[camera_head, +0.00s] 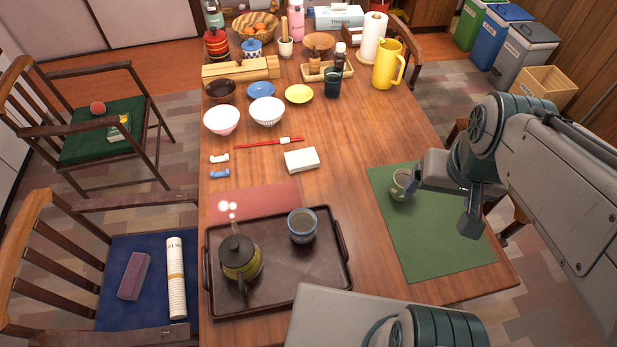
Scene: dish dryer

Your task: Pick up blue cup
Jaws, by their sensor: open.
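A blue-rimmed cup (302,227) stands upright on the right half of a dark brown tray (330,283) near the front of the table. A green cup (401,186) stands on the green mat (440,245) to the right. My gripper (444,203) is open above the green mat, well to the right of the blue cup. One finger partly overlaps the right side of the green cup in this view; I cannot tell whether they touch. Nothing shows between the fingers.
A dark teapot (240,260) stands on the tray, left of the blue cup. A white box (301,160) and red chopsticks (268,143) lie behind the tray. Bowls, a dark glass (332,83) and a yellow pitcher (386,65) stand farther back. The table between tray and mat is clear.

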